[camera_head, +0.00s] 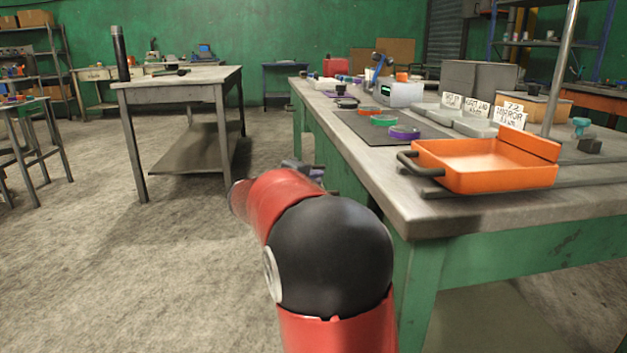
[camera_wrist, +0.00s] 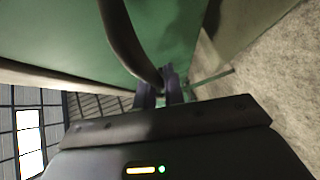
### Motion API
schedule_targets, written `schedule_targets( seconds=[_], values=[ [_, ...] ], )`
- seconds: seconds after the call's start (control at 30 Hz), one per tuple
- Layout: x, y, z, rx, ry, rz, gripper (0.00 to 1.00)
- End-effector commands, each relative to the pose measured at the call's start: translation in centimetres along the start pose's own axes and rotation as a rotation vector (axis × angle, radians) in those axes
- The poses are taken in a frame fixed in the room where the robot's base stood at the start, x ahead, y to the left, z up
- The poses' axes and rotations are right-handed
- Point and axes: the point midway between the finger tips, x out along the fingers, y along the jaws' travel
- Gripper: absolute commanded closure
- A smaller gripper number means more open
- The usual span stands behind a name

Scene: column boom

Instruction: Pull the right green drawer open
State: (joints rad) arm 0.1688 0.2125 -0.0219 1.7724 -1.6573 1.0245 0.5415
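In the wrist view a green panel (camera_wrist: 175,30), which looks like the drawer front, fills the upper middle. A dark curved handle (camera_wrist: 128,45) runs from the top edge down to my gripper (camera_wrist: 160,88). The two dark fingers are close together at the handle's lower end. I cannot tell whether they are closed on it or only beside it. In the head view my red arm reaches forward beside the bench's left side, and my gripper (camera_head: 305,168) is mostly hidden behind it. No separate drawer front is clear there.
The grey-topped green workbench (camera_head: 408,205) is on the right. An orange tray (camera_head: 480,178), purple tape (camera_head: 404,132) and label cards (camera_head: 509,114) are on it. Another table (camera_head: 180,85) stands at the left. The concrete floor (camera_head: 130,260) between is free.

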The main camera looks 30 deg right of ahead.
Motion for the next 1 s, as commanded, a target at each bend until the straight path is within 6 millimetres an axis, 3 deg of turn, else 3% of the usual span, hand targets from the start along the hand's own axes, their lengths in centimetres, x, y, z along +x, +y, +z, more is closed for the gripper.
schedule_targets(
  seconds=[0.37, 0.53, 0.77, 1.0],
  values=[
    [-0.2, -0.1, -0.2, 0.0, 0.001, -0.001, 1.0],
    [-1.6, -0.7, -1.7, -0.002, 0.005, -0.002, 1.0],
    [-5.9, -1.9, -5.9, 0.0, 0.01, -0.003, 1.0],
    [-11.6, -3.3, -11.6, -0.003, 0.009, -0.004, 1.0]
  ],
)
